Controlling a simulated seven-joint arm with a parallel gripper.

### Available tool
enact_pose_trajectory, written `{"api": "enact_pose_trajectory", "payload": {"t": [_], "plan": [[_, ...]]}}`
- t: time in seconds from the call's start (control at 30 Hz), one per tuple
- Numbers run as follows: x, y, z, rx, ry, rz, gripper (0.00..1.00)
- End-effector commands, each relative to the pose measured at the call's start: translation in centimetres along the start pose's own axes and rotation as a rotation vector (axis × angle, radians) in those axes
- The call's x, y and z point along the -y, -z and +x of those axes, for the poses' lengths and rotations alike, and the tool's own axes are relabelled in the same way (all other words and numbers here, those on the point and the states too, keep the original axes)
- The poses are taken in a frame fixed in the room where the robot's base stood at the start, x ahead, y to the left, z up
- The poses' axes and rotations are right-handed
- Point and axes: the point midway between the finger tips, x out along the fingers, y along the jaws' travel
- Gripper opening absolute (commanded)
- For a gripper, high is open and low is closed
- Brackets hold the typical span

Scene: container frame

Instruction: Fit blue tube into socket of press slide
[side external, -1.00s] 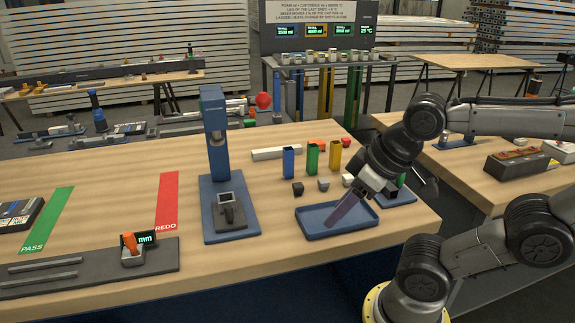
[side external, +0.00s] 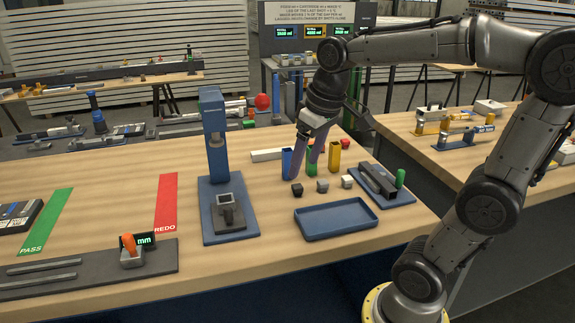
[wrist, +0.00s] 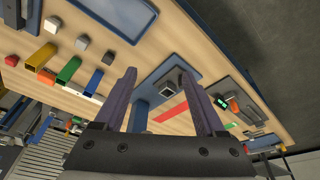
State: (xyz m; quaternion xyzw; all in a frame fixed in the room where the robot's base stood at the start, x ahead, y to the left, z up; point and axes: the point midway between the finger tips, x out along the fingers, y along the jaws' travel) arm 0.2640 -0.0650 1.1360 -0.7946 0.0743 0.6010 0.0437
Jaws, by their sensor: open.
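The blue tube (side external: 288,163) stands upright on the bench, leftmost of three tubes in the side view. In the wrist view the blue tube (wrist: 93,82) lies left of my left finger, outside the jaws. My gripper (side external: 305,170) is open and empty, and its fingers overlap the tubes in the side view. In the wrist view my gripper (wrist: 157,74) has its fingers spread wide. The blue press (side external: 216,135) stands left of the tubes. Its dark slide (side external: 229,214) carries an open square socket (side external: 224,200), empty as far as I see; the socket (wrist: 166,88) also shows in the wrist view.
A green tube (side external: 311,161) and a yellow tube (side external: 335,155) stand beside the blue one. Small black (side external: 297,190), grey (side external: 322,186) and white (side external: 347,181) blocks lie in front. An empty blue tray (side external: 337,221) is nearer; a blue-based fixture (side external: 384,187) stands right.

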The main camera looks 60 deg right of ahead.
Motion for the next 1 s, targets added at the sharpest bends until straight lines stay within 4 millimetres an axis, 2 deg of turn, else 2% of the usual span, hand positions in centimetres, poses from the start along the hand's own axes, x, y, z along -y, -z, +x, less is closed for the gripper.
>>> {"api": "enact_pose_trajectory", "payload": {"t": [0.03, 0.1, 0.37, 0.6, 0.8, 1.0], "plan": [[-1.3, 1.7, 0.6, 0.035, -0.008, 0.028, 0.72], [-3.0, 3.7, 1.3, 0.078, -0.014, 0.06, 0.72], [-10.2, 10.2, 5.0, 0.209, -0.023, 0.198, 0.72], [-16.1, 16.1, 7.8, 0.25, -0.043, 0.416, 0.72], [-19.8, 18.7, 10.2, 0.27, -0.059, 0.561, 0.72], [-21.1, 19.3, 11.3, 0.277, -0.066, 0.613, 0.72]]}}
